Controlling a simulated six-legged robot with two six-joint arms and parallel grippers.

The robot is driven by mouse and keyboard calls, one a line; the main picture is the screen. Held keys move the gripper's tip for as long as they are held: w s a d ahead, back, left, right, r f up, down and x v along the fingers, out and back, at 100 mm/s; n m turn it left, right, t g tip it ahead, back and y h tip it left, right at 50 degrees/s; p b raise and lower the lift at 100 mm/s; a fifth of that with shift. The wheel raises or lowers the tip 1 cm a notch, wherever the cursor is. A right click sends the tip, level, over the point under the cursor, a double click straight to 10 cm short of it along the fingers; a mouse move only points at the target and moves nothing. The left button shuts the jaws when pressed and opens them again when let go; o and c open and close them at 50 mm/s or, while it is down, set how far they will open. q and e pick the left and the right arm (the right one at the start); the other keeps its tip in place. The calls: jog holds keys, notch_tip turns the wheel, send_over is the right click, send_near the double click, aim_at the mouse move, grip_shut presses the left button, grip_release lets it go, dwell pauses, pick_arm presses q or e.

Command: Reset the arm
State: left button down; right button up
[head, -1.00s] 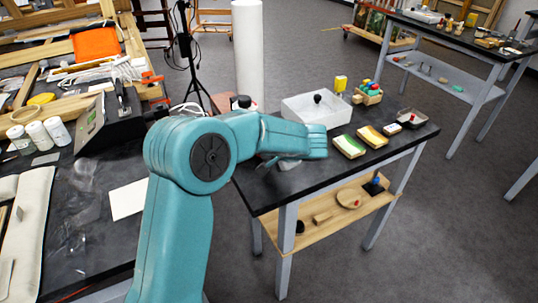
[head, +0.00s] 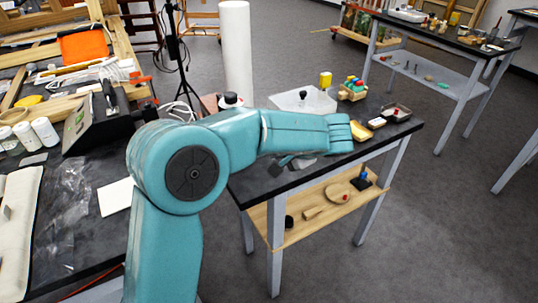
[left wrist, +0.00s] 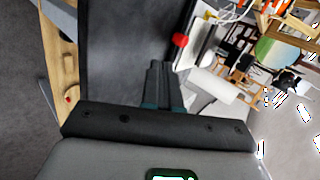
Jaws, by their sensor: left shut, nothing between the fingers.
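My left arm, teal, rises from the bottom of the head view and bends right over the small black-topped table (head: 262,184). My left gripper (head: 296,163) shows only in part below the forearm, above the tabletop. In the left wrist view the two dark fingers (left wrist: 158,70) are together with nothing between them. The forearm hides part of the white tray (head: 290,99) and the tabletop behind it. My right gripper is in neither view.
A workbench on the left holds a white sheet (head: 116,198), several white jars (head: 45,131) and a dark device (head: 100,118). A white roll (head: 236,50) stands behind the arm. A yellow pad (head: 360,131) lies near the forearm's end.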

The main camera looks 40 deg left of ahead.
pick_arm(q)
jog(key=shift+v, duration=1.05)
jog(key=shift+f, duration=0.1)
jog(key=s+d+f+m+g+h+p, duration=0.1)
jog(key=s+d+f+h, duration=0.1)
jog(key=d+f, duration=0.35)
jog(key=s+d+f+m+h+p, duration=0.1)
jog(key=s+d+f+h, duration=0.15)
jog(key=f, duration=0.55)
jog(key=s+d+f+m+g+h, duration=0.1)
jog(key=s+d+f+h, duration=0.15)
jog(key=f, duration=0.45)
jog(key=s+d+f+n+h+p, duration=0.1)
jog(key=s+d+f+n+h, duration=0.2)
jog(key=s, duration=0.5)
jog(key=s+d+f+n+h+p, duration=0.2)
jog(key=s+d+f+n+h, duration=0.1)
jog(key=s+d+f, duration=0.3)
notch_tip(320, 180, down, 2)
jog(key=shift+s+d+f+n, duration=0.15)
jog(key=shift+s+d+n, duration=0.2)
jog(key=shift+s+n, duration=0.6)
jog(key=shift+s, duration=0.15)
